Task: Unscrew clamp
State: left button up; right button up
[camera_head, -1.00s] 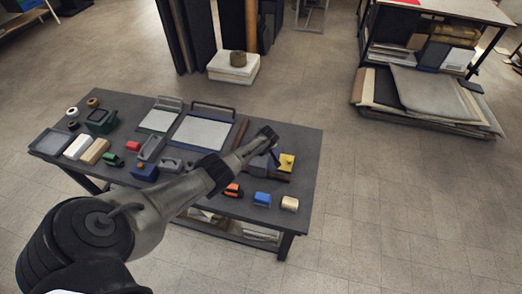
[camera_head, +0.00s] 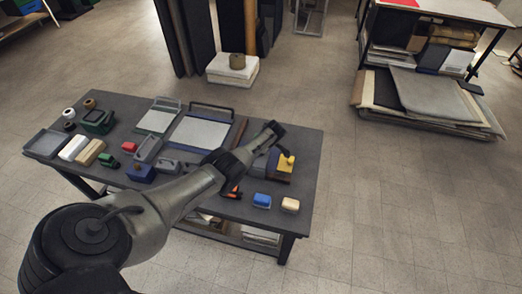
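My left arm reaches from the lower left over the workbench (camera_head: 225,207). Its gripper (camera_head: 276,129) is dark and small, beyond the far side of a yellow and blue-grey piece. I cannot make out the gap between its fingers or anything held in it. The yellow piece (camera_head: 286,164) has a small knob on top and sits beside a blue-grey body (camera_head: 261,165). It may be the clamp, but it is too small to be sure. My forearm hides part of the bench around it. My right gripper is not in view.
Blue (camera_head: 262,200) and tan (camera_head: 290,205) blocks lie near the front right edge. Framed screens (camera_head: 200,131), a grey tray (camera_head: 46,143), a green box (camera_head: 98,121) and several small items fill the left and middle. The bench's far right corner is bare.

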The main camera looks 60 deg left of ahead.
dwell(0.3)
pick_arm(q)
jog(key=o, duration=0.9)
jog(key=p+v, duration=0.3)
jog(key=v, duration=0.2)
jog(key=shift+d+r+p, duration=0.1)
jog(key=shift+r+p, duration=0.25)
jog(key=shift+p, duration=0.05)
jog(key=p+v, duration=0.1)
jog(key=v, duration=0.7)
jog(key=shift+w+d, duration=0.1)
jog(key=shift+d, duration=0.05)
